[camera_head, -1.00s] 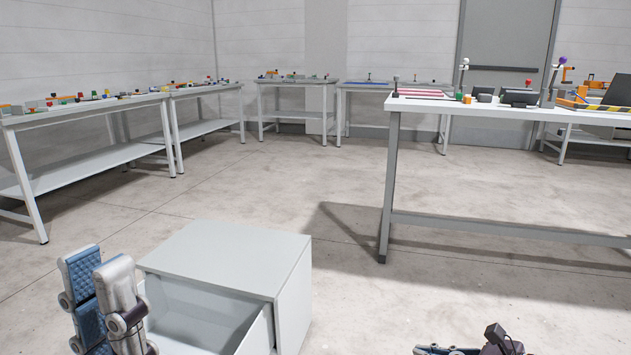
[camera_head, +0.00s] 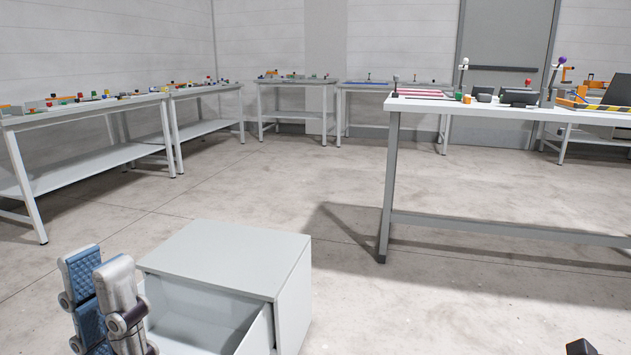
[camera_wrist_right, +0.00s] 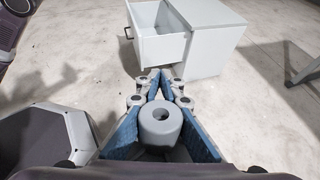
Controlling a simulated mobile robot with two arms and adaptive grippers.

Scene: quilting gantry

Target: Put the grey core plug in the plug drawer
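The grey core plug (camera_wrist_right: 160,125) is a short cylinder with a hole in its top. In the right wrist view it sits between the blue pads of my right gripper (camera_wrist_right: 158,85), which is shut on it. The plug drawer (camera_head: 258,333) is pulled open from a light grey cabinet (camera_head: 225,258) on the floor. The drawer also shows in the right wrist view (camera_wrist_right: 163,47), beyond the fingertips and apart from the plug. My left gripper (camera_head: 98,285) is in front of the cabinet's left side, open and empty, partly covering the drawer.
A white workbench (camera_head: 500,108) with several small items stands at the right. More benches (camera_head: 85,112) line the left and back walls. The floor (camera_head: 350,290) right of the cabinet is clear.

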